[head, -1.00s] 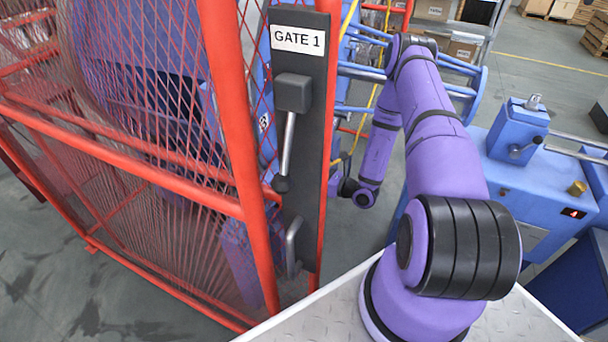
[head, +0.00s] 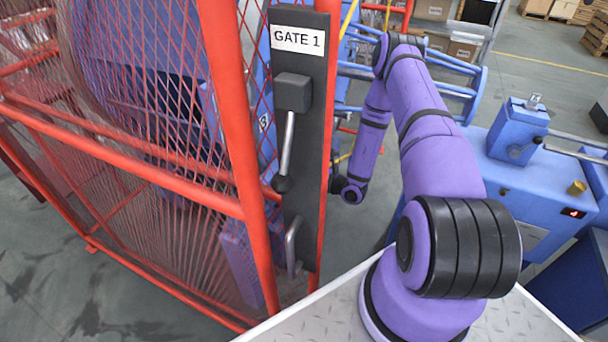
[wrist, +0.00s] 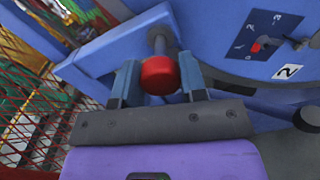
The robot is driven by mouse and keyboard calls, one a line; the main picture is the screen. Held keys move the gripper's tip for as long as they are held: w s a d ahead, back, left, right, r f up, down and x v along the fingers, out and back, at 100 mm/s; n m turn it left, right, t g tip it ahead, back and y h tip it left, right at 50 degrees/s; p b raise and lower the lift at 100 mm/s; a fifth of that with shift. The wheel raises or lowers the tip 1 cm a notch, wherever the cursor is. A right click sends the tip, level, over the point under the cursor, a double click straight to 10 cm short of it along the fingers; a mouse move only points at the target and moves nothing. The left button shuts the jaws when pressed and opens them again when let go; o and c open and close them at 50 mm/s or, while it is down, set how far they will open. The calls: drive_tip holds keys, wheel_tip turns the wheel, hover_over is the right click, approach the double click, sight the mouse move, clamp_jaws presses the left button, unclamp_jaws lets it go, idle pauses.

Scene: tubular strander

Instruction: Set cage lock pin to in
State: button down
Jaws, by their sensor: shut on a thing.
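The cage lock pin shows in the wrist view as a red round knob (wrist: 160,76) on a short grey shaft (wrist: 160,43) at a blue frame. My gripper (wrist: 160,68) has one finger on each side of the knob and is shut on it. The knob's face points toward the wrist camera. How deep the pin sits in its hole is hidden behind the knob. In the head view the gripper and the pin are hidden behind the dark gate post.
A blue plate with a dial and red mark (wrist: 262,44) and a "2" label (wrist: 287,72) lies right of the pin. Red mesh (wrist: 35,125) is at left. In the head view the GATE 1 post (head: 306,140) stands close left of my arm.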

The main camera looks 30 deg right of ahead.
drive_tip(key=x, duration=0.3)
drive_tip(key=shift+w+a, duration=0.1)
drive_tip(key=shift+w, duration=0.05)
drive_tip(key=c, duration=0.7)
unclamp_jaws()
drive_tip(key=shift+o, duration=0.2)
drive_tip(key=v, duration=1)
drive_tip(key=shift+s+d, duration=0.2)
drive_tip(key=shift+s, duration=0.1)
